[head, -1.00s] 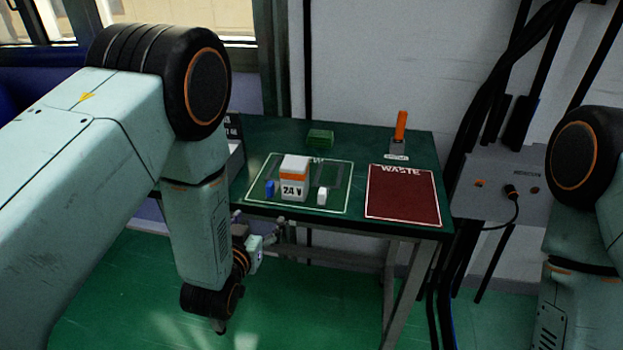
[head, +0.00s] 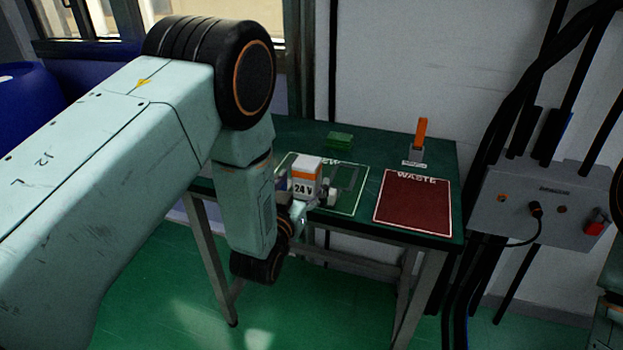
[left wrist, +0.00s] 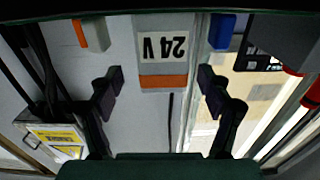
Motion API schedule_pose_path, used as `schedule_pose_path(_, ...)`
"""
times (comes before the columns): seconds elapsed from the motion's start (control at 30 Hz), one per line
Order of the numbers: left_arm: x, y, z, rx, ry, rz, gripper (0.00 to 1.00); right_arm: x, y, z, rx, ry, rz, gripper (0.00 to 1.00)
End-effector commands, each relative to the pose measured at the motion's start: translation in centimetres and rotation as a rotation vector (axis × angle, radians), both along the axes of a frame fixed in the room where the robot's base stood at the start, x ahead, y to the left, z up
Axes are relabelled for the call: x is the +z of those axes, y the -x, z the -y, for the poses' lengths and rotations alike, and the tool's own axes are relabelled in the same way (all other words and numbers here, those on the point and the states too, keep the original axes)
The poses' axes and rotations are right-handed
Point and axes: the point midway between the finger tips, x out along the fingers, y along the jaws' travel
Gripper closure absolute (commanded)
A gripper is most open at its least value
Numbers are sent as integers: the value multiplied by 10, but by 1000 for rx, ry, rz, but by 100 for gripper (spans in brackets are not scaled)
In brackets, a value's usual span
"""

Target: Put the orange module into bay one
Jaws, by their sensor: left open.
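The white module with an orange band and "24 V" label (head: 306,178) stands upright on the green mat (head: 350,205) on the table. In the left wrist view, which is upside down, the module (left wrist: 162,48) lies between and beyond the two dark fingertips. My left gripper (left wrist: 160,88) is open, with a gap on each side of the module. In the head view my left gripper (head: 303,207) is at the table's front edge, just in front of the module, partly hidden by my own arm. My right gripper is out of view. No bay marked one can be made out.
A red WASTE mat (head: 413,205) lies right of the green mat. Behind it an orange upright piece (head: 421,132) stands in a grey holder. A green block (head: 340,139) lies at the back. A blue block (left wrist: 222,32) is beside the module. A grey wall box (head: 540,195) is at right.

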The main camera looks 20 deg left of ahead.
Motion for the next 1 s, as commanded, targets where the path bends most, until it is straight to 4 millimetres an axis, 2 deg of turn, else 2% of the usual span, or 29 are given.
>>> schedule_pose_path(0.13, 6, -23, 0, 1, 0, 4, 22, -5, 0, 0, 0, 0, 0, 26)
schedule_pose_path(0.3, 5, -41, 3, 0, 0, 1, 22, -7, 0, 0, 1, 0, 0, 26)
schedule_pose_path(0.6, 5, -44, 5, -1, 0, -2, 23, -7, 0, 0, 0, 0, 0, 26)
schedule_pose_path(1.0, 5, -43, 5, -1, 0, -2, 56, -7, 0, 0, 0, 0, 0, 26)
